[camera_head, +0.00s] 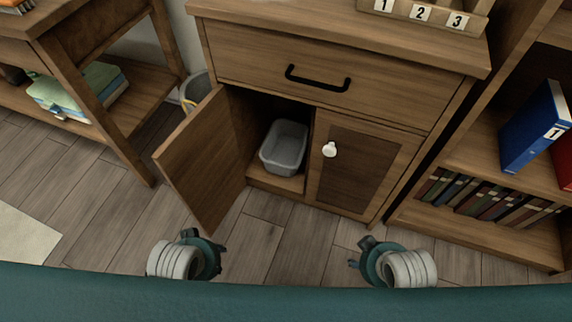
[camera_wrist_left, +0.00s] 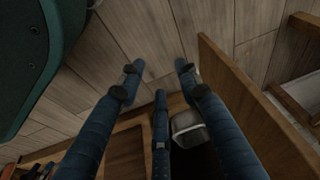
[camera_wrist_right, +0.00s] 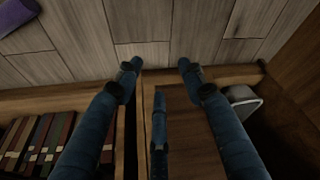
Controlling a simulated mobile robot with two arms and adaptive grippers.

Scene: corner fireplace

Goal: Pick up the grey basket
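The grey basket (camera_head: 284,148) is an open-topped bin standing upright inside the wooden cabinet (camera_head: 335,62), in the left compartment behind the open left door (camera_head: 194,160). It also shows in the left wrist view (camera_wrist_left: 188,128) beyond the fingers, and partly at the right in the right wrist view (camera_wrist_right: 243,104). My left gripper (camera_head: 222,252) is in front of the open door, apart from the basket. Its fingers (camera_wrist_left: 158,85) are spread and empty. My right gripper (camera_head: 356,252) is in front of the closed right door. Its fingers (camera_wrist_right: 158,80) are spread and empty.
The right cabinet door (camera_head: 360,165) with a white knob is closed, below a drawer (camera_head: 310,75). A bookshelf (camera_head: 500,240) stands at the right and a wooden shelf unit (camera_head: 130,105) at the left. A bin (camera_head: 196,90) stands behind the open door. Floor in front is clear.

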